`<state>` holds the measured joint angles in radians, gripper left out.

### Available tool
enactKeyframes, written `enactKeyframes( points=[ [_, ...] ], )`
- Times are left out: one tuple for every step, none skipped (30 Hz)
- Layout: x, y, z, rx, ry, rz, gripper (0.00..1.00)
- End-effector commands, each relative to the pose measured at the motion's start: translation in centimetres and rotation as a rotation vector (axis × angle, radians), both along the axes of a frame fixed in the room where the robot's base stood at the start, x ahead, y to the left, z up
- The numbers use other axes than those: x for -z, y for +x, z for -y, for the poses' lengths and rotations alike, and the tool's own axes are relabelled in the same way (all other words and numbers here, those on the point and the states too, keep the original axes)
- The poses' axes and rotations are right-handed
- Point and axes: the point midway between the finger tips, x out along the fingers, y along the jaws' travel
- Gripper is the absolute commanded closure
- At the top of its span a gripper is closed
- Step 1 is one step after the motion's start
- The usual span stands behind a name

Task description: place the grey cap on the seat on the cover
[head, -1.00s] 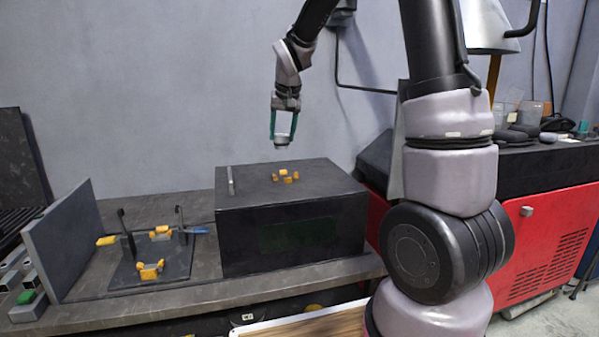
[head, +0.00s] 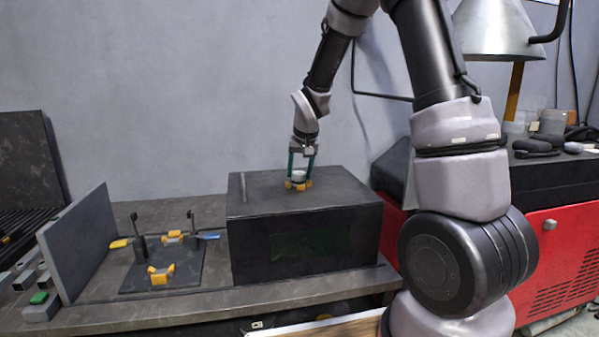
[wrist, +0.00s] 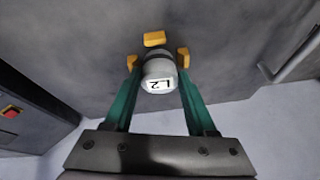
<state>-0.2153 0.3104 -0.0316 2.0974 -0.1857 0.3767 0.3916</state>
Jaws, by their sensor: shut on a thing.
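The grey cap (head: 299,175) is held between the green fingers of my gripper (head: 300,177), low over the black box cover (head: 345,190). In the wrist view the cap (wrist: 158,70) shows a white label reading "L2", and my gripper (wrist: 158,80) is shut on it.
A metal handle (head: 243,187) stands on the cover's left; it also shows in the wrist view (wrist: 295,58). Left of the box is a dark fixture plate (head: 150,272) with yellow blocks and posts, beside a grey upright panel (head: 80,240). A red cabinet (head: 560,255) stands at right.

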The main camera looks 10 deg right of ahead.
Motion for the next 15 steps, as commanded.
enactKeyframes(
  points=[
    [-0.04, 0.02, 0.00, 0.000, 0.000, 0.001, 1.00],
    [-0.04, 0.02, 0.00, 0.000, 0.000, 0.001, 1.00],
    [0.01, 0.01, 0.00, 0.000, 0.000, 0.000, 1.00],
    [0.08, 0.01, 0.00, 0.000, 0.000, 0.000, 1.00],
    [0.18, 0.01, 0.00, 0.000, 0.000, 0.000, 1.00],
    [0.17, 0.01, 0.00, 0.000, 0.000, 0.000, 0.32],
    [0.16, 0.01, -0.01, 0.000, 0.000, 0.000, 0.20],
    [0.16, 0.01, 0.00, 0.000, 0.000, 0.000, 0.13],
    [0.16, 0.01, 0.01, 0.000, 0.000, 0.000, 0.13],
    [0.16, 0.01, 0.01, 0.000, 0.000, 0.000, 0.13],
    [0.16, 0.01, 0.01, 0.000, 0.000, 0.000, 0.13],
    [0.15, 0.01, 0.01, 0.000, 0.000, 0.000, 0.13],
    [0.15, 0.01, 0.01, 0.000, 0.000, 0.000, 0.13],
    [0.15, 0.01, 0.01, 0.000, 0.000, 0.000, 0.13],
    [0.15, 0.01, 0.01, 0.000, 0.000, 0.000, 0.13]
  ],
)
